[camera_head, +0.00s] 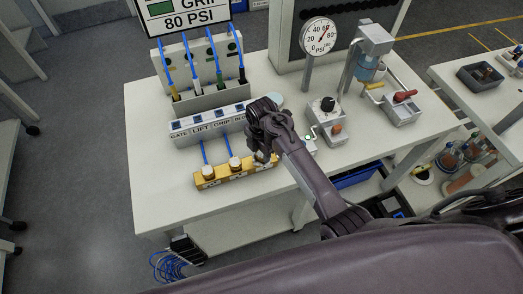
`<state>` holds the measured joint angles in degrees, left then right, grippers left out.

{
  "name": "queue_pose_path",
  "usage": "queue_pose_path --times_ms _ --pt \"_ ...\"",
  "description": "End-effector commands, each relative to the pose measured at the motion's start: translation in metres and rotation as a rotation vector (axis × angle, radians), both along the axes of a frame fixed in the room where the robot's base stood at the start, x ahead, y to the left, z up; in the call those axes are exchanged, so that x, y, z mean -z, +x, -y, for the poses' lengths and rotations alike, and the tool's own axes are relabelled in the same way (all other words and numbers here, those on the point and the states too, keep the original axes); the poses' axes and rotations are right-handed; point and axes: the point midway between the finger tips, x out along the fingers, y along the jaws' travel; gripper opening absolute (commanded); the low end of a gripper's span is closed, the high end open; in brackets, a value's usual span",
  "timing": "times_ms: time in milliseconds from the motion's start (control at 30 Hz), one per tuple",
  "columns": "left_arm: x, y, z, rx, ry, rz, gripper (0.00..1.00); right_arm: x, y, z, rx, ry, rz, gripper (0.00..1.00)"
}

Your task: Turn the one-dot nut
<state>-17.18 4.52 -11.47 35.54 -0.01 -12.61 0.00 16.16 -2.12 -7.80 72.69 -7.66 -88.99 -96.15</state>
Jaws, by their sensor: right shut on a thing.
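A yellow block (220,180) lies near the front of the white table. Two pale nuts show on its top, a left nut (207,171) and a middle nut (234,162). My right gripper (263,154) is over the right end of the block, shut on a small pale nut that its fingers mostly hide. The dot marks are too small to read, so I cannot tell by them which nut is the one-dot nut. My left gripper is out of view.
A grey labelled box (205,129) stands behind the block, with blue tubes running down to it. A pressure gauge (318,36), a grey unit with a black knob (327,106) and a red-handled box (402,97) stand to the right. The table's left front is clear.

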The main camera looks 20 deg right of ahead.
Motion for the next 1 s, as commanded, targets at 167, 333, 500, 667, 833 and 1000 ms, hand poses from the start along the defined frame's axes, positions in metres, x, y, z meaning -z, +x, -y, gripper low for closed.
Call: queue_pose_path --times_ms 167,333,500,667,833,1000 --pt "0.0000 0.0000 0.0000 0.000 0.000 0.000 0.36 -0.0003 0.0004 -0.0003 0.086 0.000 0.001 0.14" --pt "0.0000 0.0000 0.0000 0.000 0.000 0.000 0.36 -0.0004 0.0006 -0.0004 0.220 0.001 0.001 0.14" --pt "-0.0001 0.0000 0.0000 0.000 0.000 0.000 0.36 -0.0004 0.0009 -0.0005 0.380 0.001 0.001 0.14" --pt "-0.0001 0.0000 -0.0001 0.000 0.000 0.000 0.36 -0.0005 0.0011 -0.0005 0.531 0.001 0.001 0.14" --pt "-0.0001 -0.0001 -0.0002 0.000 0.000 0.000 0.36 -0.0006 0.0014 -0.0006 0.693 0.001 0.001 0.14" --pt "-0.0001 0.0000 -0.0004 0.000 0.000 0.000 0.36 -0.0006 0.0016 -0.0006 0.855 0.001 0.001 0.14"
